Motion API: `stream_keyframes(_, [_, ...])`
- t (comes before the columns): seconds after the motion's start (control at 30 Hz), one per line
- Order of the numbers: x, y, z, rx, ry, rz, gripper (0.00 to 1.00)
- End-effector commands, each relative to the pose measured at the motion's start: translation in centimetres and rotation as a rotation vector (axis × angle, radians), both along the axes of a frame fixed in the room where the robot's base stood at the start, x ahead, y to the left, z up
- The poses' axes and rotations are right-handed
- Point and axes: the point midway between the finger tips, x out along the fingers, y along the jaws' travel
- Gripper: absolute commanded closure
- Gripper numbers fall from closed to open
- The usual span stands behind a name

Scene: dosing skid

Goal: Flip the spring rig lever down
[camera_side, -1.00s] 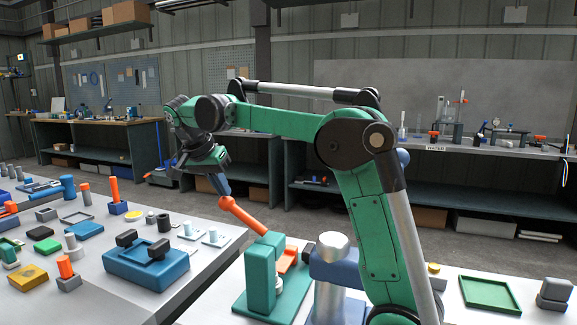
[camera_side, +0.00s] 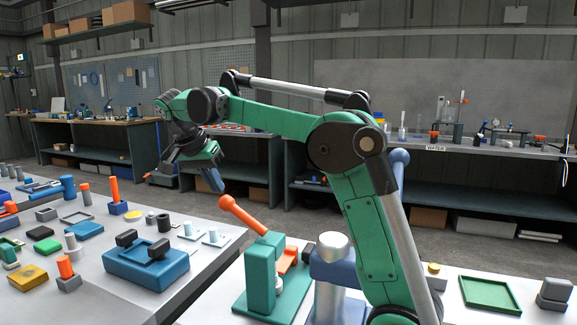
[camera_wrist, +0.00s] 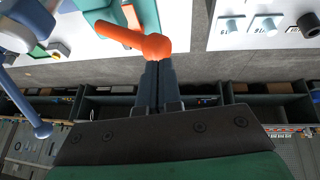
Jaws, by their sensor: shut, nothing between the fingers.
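The spring rig (camera_side: 261,284) is a green upright housing on a green base plate near the bench edge. Its orange lever (camera_side: 243,215) slants up and to the left from the top of the housing and ends in a round knob. In the wrist view, the lever (camera_wrist: 118,34) has its knob just beyond my fingertips. My gripper (camera_side: 215,183) is shut and empty, just above and left of the knob, with a small gap in the side view. In the wrist view, my gripper (camera_wrist: 157,68) points toward the knob, and contact cannot be told there.
A blue block fixture (camera_side: 146,266) with black knobs stands on the left bench. A blue and silver cylinder unit (camera_side: 333,270) stands right of the rig. A green tray (camera_side: 489,294) lies at the right. The air left of the lever is free.

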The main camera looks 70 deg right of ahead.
Motion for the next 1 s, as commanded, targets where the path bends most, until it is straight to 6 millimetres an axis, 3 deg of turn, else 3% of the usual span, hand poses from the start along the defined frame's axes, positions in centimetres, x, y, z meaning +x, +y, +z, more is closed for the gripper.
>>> stream_keyframes(0.3, [0.4, 1.5, 3.1, -0.001, 0.003, 0.0, 1.0])
stream_keyframes(0.77, [0.3, 1.9, 3.3, 0.006, 0.001, 0.023, 1.0])
stream_keyframes(0.87, [0.0, 2.8, 3.0, 0.034, -0.007, 0.126, 1.0])
stream_keyframes(1.0, [-1.1, 5.5, 1.6, 0.097, -0.033, 0.423, 1.0])
